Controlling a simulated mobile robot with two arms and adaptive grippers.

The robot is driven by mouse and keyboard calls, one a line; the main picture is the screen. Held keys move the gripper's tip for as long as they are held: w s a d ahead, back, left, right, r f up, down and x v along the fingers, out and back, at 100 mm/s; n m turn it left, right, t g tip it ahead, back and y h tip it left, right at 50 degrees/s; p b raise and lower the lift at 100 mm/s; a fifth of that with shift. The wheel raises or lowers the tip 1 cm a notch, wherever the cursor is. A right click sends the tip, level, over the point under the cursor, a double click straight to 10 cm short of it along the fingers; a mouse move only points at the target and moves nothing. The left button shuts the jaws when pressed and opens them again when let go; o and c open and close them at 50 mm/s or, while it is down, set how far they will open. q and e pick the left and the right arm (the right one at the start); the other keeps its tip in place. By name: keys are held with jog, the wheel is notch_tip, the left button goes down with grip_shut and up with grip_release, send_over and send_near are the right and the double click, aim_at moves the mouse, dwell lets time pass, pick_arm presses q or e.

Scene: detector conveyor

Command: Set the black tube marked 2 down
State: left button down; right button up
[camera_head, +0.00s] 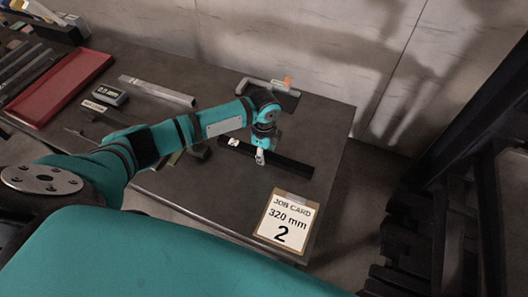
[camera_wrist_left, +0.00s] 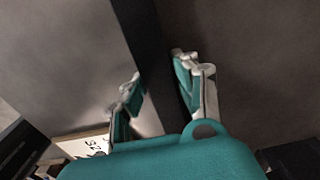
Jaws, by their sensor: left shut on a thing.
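The black tube (camera_head: 290,167) lies slantwise over the right part of the grey table, with a small white label near its left end. The mark on the label is too small to read. My left gripper (camera_head: 261,157) is shut on the black tube near its middle. In the left wrist view, the tube (camera_wrist_left: 143,35) runs between the two fingers of the gripper (camera_wrist_left: 163,88). I cannot tell whether the tube touches the table or hangs just above it. My right gripper is not in view.
A job card (camera_head: 286,222) reading "320 mm 2" is at the table's front right edge. A grey clamp-like tool (camera_head: 262,84) lies behind the tube. A silver bar (camera_head: 156,90), a small display (camera_head: 110,95) and a red tray (camera_head: 62,86) are farther left. Bare table surrounds the tube's right end.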

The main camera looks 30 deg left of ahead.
pick_arm(q)
jog(key=c, duration=1)
grip_release()
jog(key=shift+f, duration=0.1)
notch_tip(320, 180, up, 12)
jog(key=b, duration=0.1)
